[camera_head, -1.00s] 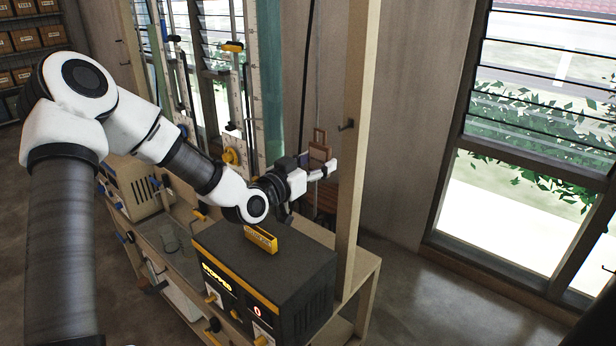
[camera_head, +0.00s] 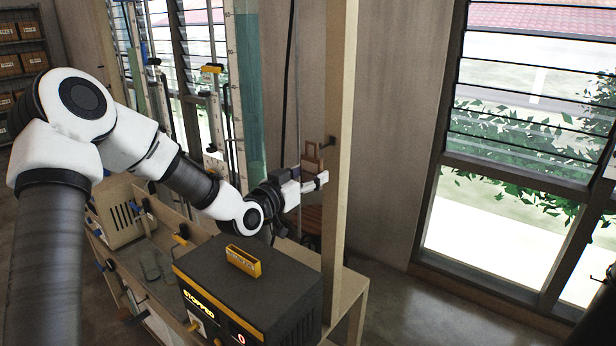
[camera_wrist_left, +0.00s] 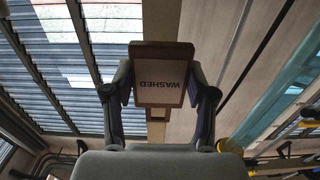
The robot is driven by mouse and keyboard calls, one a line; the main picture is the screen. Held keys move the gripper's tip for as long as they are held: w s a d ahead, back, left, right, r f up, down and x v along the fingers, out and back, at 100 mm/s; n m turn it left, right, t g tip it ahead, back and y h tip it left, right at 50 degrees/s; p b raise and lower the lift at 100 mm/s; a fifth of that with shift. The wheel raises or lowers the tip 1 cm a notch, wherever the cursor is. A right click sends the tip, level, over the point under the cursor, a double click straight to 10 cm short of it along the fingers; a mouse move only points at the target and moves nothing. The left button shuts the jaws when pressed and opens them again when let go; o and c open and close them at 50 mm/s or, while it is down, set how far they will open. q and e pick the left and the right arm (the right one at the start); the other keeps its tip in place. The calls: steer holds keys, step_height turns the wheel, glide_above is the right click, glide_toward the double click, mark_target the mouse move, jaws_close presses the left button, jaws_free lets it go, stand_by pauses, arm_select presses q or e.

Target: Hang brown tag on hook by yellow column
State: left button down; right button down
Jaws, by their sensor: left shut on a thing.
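The brown tag (camera_head: 313,161) is upright in my left gripper (camera_head: 312,174), with its open loop at the top. In the left wrist view the tag (camera_wrist_left: 161,86) reads "WASHED" upside down and sits between the two fingers (camera_wrist_left: 160,98), which are shut on it. A dark hook (camera_head: 328,142) sticks out of the pale wooden post (camera_head: 340,110), close to the tag's loop in the head view. I cannot tell whether they touch. My right gripper is not in view.
A black box (camera_head: 255,300) with a "STOPPED" display and a yellow holder (camera_head: 243,261) on top stands below my left forearm. A teal strip (camera_head: 247,90) and upright rails stand behind the arm. A louvred window (camera_head: 530,120) is at the right.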

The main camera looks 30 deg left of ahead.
mark_target(331, 162)
arm_select(q)
steer(key=shift+w+f, duration=0.1)
stand_by(0.3)
steer(key=shift+w+d+b, duration=0.15)
steer(key=shift+w+b, duration=0.45)
steer(key=shift+w, duration=0.6)
steer(key=shift+w+d+b, duration=0.1)
steer(key=shift+w+b, duration=0.25)
steer(key=shift+w, duration=1.2)
